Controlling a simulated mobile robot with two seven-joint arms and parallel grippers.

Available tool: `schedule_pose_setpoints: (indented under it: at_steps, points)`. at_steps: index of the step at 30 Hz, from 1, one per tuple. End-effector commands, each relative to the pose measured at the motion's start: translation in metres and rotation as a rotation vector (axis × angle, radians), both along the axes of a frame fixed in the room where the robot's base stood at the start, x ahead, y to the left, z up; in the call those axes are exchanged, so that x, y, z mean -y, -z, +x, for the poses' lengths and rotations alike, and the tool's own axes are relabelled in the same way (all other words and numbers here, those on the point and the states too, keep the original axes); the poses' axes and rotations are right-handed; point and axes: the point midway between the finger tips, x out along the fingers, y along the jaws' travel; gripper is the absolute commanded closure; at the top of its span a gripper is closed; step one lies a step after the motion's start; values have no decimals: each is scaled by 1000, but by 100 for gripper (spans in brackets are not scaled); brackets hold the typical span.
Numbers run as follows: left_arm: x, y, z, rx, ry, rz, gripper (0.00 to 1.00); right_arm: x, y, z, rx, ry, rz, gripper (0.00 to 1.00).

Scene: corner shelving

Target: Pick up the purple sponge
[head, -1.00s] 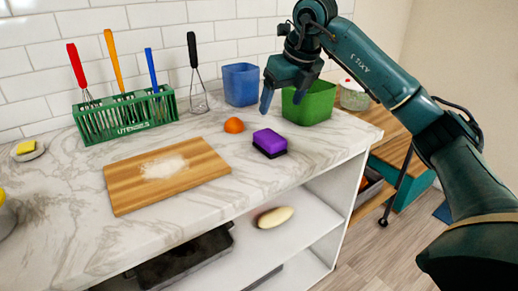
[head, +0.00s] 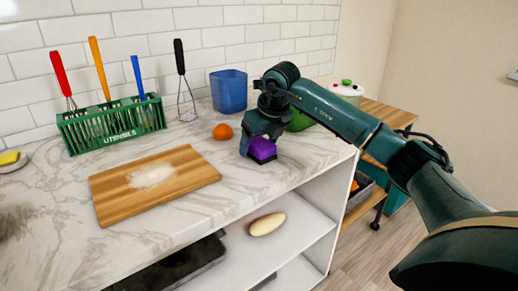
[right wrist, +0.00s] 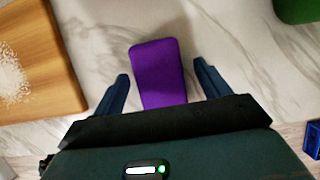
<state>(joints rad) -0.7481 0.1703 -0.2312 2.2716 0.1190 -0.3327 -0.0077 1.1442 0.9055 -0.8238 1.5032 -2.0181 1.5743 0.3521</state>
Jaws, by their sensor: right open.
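The purple sponge (head: 262,149) with a dark underside lies on the marble counter, near the front right edge. In the right wrist view the sponge (right wrist: 158,72) lies between the two fingers, with a gap on each side. My right gripper (head: 258,154) is open and lowered over the sponge; its fingers (right wrist: 162,85) straddle it and hide part of it in the head view. My left gripper is not in view.
An orange (head: 222,132) and a cutting board (head: 110,204) lie left of the sponge. A blue bin (head: 228,91) stands behind, and a green bin (head: 300,120) is partly hidden by my arm. The utensil rack (head: 75,137) is farther left. The counter's front edge is close.

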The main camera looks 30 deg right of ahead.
Motion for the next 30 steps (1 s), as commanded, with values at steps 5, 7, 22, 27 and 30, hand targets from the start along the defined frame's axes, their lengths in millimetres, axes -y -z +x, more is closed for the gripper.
schedule_pose_setpoints:
  at_steps: [5, 7, 22, 27, 30]
  points:
    - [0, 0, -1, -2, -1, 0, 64, -1, 7, 3, 1, -1, 1, 25]
    - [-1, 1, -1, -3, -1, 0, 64, -1, 7, 3, 1, -2, 0, 25]
    - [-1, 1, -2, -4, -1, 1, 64, 0, 7, 3, 1, -1, 0, 60]
    - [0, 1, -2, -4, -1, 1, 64, 0, 6, 3, 2, -1, 0, 72]
    - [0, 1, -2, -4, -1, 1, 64, 0, 6, 3, 2, -1, 0, 72]
